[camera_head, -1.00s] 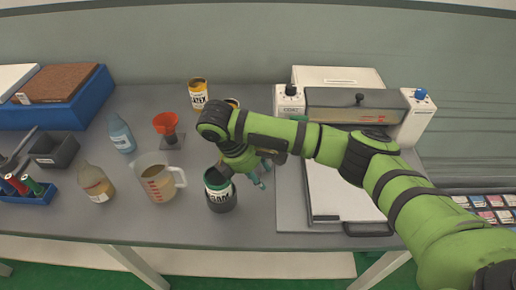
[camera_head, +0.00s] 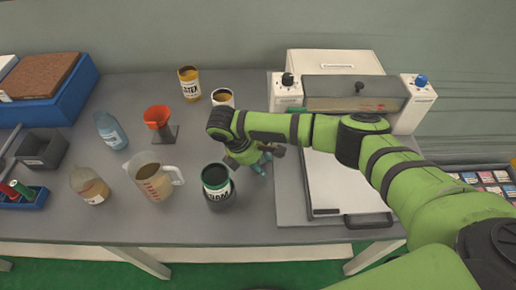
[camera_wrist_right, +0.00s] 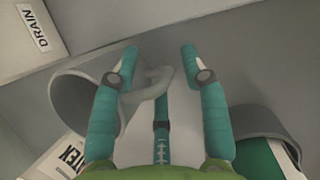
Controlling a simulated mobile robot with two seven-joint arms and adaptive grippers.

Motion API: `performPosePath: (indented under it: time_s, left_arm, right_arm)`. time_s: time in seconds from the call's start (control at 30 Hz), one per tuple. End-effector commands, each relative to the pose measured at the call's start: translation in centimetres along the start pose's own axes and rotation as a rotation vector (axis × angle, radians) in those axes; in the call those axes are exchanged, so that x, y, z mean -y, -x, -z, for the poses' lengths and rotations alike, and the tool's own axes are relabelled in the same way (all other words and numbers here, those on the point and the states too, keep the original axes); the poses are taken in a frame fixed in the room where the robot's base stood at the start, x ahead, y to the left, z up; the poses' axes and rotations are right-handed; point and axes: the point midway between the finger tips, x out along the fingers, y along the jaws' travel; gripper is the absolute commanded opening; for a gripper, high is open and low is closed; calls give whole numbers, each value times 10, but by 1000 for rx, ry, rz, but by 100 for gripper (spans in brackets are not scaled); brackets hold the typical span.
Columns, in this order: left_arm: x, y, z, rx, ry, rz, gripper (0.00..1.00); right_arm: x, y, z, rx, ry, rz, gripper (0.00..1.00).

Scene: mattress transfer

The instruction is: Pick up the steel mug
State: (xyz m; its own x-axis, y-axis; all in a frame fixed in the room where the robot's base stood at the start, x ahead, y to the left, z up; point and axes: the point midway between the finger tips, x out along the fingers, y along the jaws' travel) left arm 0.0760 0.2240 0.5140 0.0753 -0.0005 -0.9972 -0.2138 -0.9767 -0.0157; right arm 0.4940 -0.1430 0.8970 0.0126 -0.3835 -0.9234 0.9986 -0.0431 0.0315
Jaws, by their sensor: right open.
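The steel mug (camera_wrist_right: 72,105) shows in the right wrist view as a grey cup at left, with its handle (camera_wrist_right: 152,88) pointing into the space between my fingers. In the head view I cannot make the mug out; my right wrist covers that part of the table. My right gripper (camera_wrist_right: 160,55) is open and empty, one finger overlapping the mug's body in the picture and the other right of the handle. I cannot tell whether they touch. In the head view the right gripper (camera_head: 264,160) is low over the table, left of the white machine. My left gripper is not shown.
A black-and-green can (camera_head: 217,186) stands close in front of my right gripper. Two cans (camera_head: 189,84) (camera_head: 223,97) stand behind. A measuring jug (camera_head: 152,183), bottles and an orange funnel (camera_head: 157,117) are at left. The white machine (camera_head: 345,180) bounds the right side.

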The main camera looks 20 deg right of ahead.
Motion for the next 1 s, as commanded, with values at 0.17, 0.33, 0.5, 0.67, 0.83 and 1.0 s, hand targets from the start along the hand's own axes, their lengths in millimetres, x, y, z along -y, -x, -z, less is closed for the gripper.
performPosePath:
  time_s: [0.17,0.33,0.5,0.67,0.83,1.0]
  left_arm:
    - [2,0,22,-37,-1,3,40]
    - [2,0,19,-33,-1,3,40]
    - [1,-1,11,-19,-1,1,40]
    - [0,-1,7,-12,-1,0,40]
    - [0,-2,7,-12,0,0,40]
    - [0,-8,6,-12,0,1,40]
  right_arm:
    - [0,0,0,0,0,0,17]
    - [1,-1,0,1,1,2,0]
    - [2,-2,0,2,2,6,0]
    - [3,-3,0,4,3,8,0]
    - [3,0,-1,5,4,10,0]
    - [2,15,-7,2,3,7,0]
